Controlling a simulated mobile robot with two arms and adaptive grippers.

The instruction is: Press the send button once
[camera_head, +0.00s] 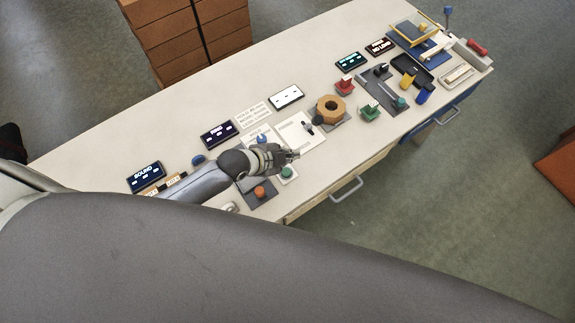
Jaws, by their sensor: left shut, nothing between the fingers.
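My left gripper (293,155) is over the near part of the white table, with its arm coming in from the left. Its fingers are shut and empty. A green button (287,173) on a light base is just below the fingertips in the picture; I cannot tell whether they touch anything. An orange button (260,192) on a dark plate is near the gripper's wrist. A blue knob (198,160) shows behind my forearm. I cannot read which of these is the send button. My right gripper is not in view.
Drawer handles (347,190) project in front.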

